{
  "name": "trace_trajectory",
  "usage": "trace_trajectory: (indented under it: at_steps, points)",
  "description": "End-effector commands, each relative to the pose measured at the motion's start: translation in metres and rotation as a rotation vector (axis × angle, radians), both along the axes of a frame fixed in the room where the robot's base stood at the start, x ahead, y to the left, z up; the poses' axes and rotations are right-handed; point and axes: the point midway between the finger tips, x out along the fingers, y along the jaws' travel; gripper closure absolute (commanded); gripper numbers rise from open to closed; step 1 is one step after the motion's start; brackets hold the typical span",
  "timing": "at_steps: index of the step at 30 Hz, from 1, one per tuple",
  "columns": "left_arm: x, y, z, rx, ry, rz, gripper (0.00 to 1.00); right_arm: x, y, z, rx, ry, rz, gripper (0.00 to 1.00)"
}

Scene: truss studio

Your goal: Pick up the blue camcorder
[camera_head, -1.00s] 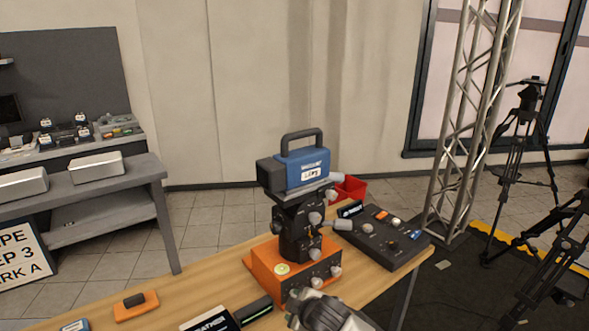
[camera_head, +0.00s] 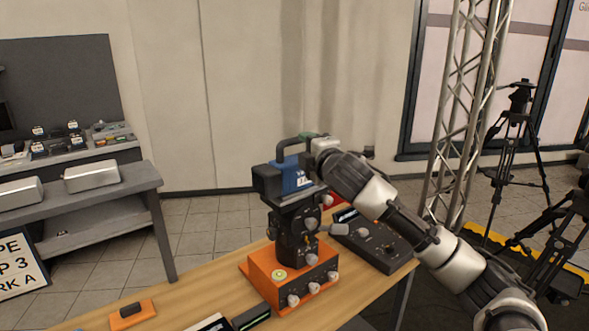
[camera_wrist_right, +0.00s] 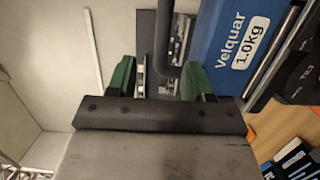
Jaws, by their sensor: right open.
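The blue camcorder (camera_head: 291,178) has a dark top handle (camera_head: 283,147). It sits upright on a black mount (camera_head: 297,230) above an orange box (camera_head: 290,272) on the wooden table. My right gripper (camera_head: 308,137) is at the right end of the handle, partly covering the camcorder. In the right wrist view, the green fingers of the right gripper (camera_wrist_right: 158,80) are apart, with the dark handle (camera_wrist_right: 163,40) showing between them. The camcorder's blue side with a label (camera_wrist_right: 235,45) is at the right there. My left gripper is not in view.
A black control panel (camera_head: 375,240) and a partly hidden red bin (camera_head: 339,201) are right of the mount. A small orange item (camera_head: 131,314) lies at the table's front left. A metal truss (camera_head: 462,110) and tripods stand at right. A grey bench is at left.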

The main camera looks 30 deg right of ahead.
Motion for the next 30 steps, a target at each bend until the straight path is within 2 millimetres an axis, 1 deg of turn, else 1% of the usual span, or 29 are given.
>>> trace_trajectory:
  at_steps: [1,3,7,10,15,18,22,28,29,30]
  points:
    - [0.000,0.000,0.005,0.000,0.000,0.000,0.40,0.008,-0.001,0.003,0.003,-0.001,-0.001,0.49]
    - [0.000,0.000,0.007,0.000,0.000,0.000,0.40,0.015,-0.002,0.002,0.002,0.000,-0.001,0.49]
    - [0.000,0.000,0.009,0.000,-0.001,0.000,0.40,0.022,-0.003,0.001,0.002,0.000,0.000,0.49]
    - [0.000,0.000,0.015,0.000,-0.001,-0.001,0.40,0.031,-0.005,0.001,0.002,0.002,-0.001,0.49]
    - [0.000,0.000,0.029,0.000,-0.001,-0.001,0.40,0.055,-0.009,0.000,0.003,0.002,-0.001,0.49]
    - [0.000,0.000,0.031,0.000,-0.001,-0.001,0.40,0.066,-0.010,-0.001,0.003,0.001,-0.001,0.49]
    - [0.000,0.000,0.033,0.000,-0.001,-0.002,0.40,0.072,-0.011,-0.003,0.001,0.001,0.000,0.49]
    - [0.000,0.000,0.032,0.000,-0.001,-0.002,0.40,0.072,-0.011,-0.004,0.000,0.001,0.000,0.49]
    - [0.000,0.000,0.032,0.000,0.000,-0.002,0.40,0.072,-0.011,-0.004,0.000,0.001,0.000,0.50]
    - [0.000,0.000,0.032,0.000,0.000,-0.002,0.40,0.072,-0.011,-0.004,0.000,0.001,0.000,0.56]
